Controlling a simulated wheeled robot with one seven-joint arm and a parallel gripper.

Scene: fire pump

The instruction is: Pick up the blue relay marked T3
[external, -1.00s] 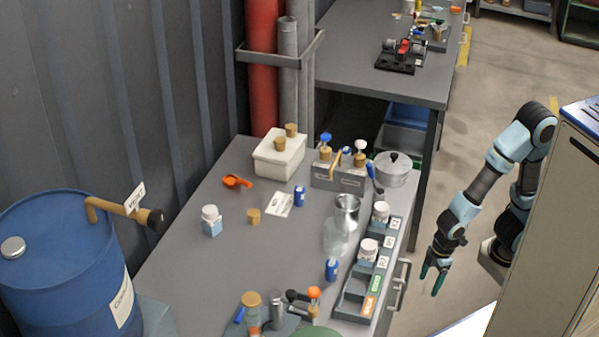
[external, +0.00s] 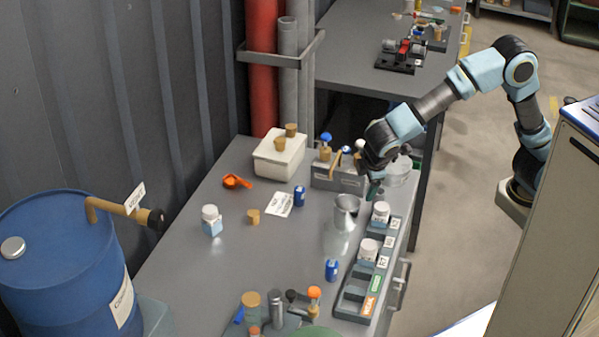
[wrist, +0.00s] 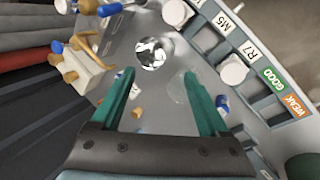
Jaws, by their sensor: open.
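Two small blue cylinders with white marks stand on the grey bench in the external view. One blue cylinder (external: 300,196) is near the white box, and the other blue cylinder (external: 332,269) is beside the slotted tray. Their markings are too small to read, so I cannot tell which is T3. My gripper (external: 374,191) is above the back right of the bench, near the metal beaker and apart from both cylinders. In the wrist view my gripper (wrist: 160,75) is open with nothing between its green fingers. A blue object (wrist: 222,100) shows beside the right finger.
The slotted tray (external: 352,308) lies along the bench's right edge, holding white-capped jars. A metal beaker (external: 346,210) and clear glassware stand beside it. The white box (external: 278,161) and grey rack (external: 338,181) are at the back. The bench's middle is fairly clear.

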